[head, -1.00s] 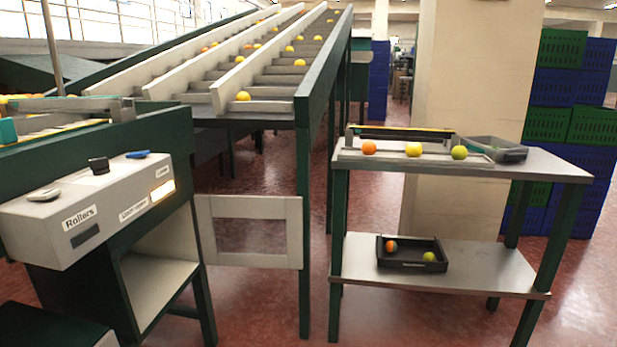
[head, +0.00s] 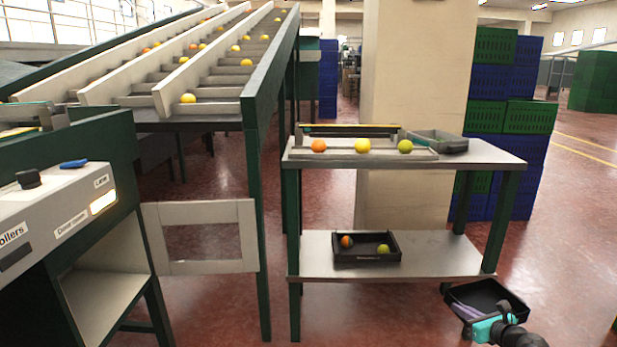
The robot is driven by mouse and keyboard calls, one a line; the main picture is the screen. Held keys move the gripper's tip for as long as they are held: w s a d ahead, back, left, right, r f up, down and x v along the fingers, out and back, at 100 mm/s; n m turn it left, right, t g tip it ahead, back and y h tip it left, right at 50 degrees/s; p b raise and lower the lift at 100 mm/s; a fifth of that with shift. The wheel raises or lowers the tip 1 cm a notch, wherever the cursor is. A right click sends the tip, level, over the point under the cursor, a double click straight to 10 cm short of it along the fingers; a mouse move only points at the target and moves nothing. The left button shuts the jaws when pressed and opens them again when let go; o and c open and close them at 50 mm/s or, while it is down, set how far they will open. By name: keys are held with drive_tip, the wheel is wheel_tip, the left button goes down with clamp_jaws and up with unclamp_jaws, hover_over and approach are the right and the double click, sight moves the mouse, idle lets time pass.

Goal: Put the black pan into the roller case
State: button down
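A black pan (head: 506,295) shows at the lower right, in front of the table's right leg. My gripper (head: 478,322), with teal parts, is at the pan's near edge. It appears shut on that edge, though the fingertips are small and partly hidden. A greyish-purple strip shows at the pan's left inner side. I cannot tell which of these is the roller case.
A metal table (head: 480,152) carries three fruits in a rack and a grey tray (head: 440,138). Its lower shelf (head: 440,262) holds another black tray (head: 367,260) with two fruits. A pale frame panel (head: 205,268) stands between box and table. Red floor lies open at the right.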

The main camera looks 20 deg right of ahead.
drive_tip(key=w+a+r+n+y, duration=0.25)
drive_tip(key=w+a, duration=0.25)
drive_tip(key=a, duration=0.4)
drive_tip(key=w+a+r+n+g+y, duration=0.15)
drive_tip(key=w+a+r, duration=0.3)
drive_tip(key=a, duration=0.45)
drive_tip(key=w+a+r+n+y, duration=0.25)
drive_tip(key=w+a, duration=0.35)
drive_tip(key=a, duration=0.3)
drive_tip(key=s+a+r+n+g+y, duration=0.2)
drive_tip(key=a+r+n+y, duration=0.1)
drive_tip(key=a, duration=0.9)
drive_tip(key=s+a+r+n+g+y, duration=0.2)
drive_tip(key=a+r+y, duration=0.1)
drive_tip(key=a, duration=0.8)
wheel_tip(320, 180, up, 16)
drive_tip(key=p, duration=2.5)
drive_tip(key=shift+w+r, duration=0.25)
drive_tip(key=shift+w, duration=0.15)
drive_tip(key=shift+a, duration=0.1)
